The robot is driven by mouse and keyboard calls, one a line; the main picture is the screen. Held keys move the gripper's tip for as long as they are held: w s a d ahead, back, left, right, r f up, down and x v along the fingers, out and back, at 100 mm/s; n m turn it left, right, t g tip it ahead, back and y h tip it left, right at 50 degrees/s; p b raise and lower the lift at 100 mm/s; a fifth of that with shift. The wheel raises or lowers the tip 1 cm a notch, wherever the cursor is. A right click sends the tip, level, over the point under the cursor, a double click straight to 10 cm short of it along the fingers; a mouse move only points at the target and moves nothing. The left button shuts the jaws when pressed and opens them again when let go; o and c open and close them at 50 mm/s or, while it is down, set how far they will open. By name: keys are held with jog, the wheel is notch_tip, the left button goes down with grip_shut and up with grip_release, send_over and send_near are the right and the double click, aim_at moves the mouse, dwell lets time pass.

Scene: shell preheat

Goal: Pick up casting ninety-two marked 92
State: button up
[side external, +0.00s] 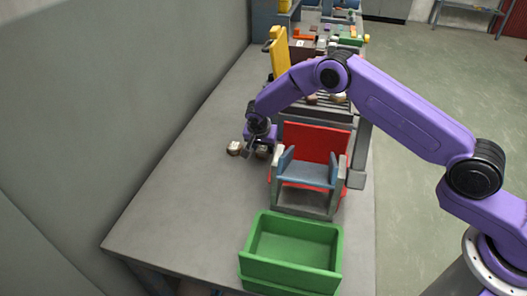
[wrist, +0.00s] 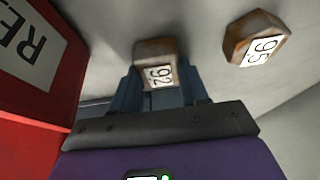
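Casting ninety-two (wrist: 152,52) is a small brown block with a white label reading 92, seen at the tips of my gripper in the wrist view. My gripper (wrist: 155,85) has its dark blue fingers on either side of the casting. Whether they press on it or leave a gap is not clear. In the side external view my gripper (side external: 256,149) is low over the grey table, beside the small brown castings. The labels cannot be read there, and my gripper partly hides one casting.
Another brown casting (wrist: 258,38) marked 95 lies to the right in the wrist view. A red panel (wrist: 35,65) with a white label is close on the left. A green bin (side external: 290,250) stands nearer the camera. The table's left side (side external: 185,190) is clear.

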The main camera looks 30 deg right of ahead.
jog(key=shift+c, duration=1.1)
jog(key=shift+r, duration=0.15)
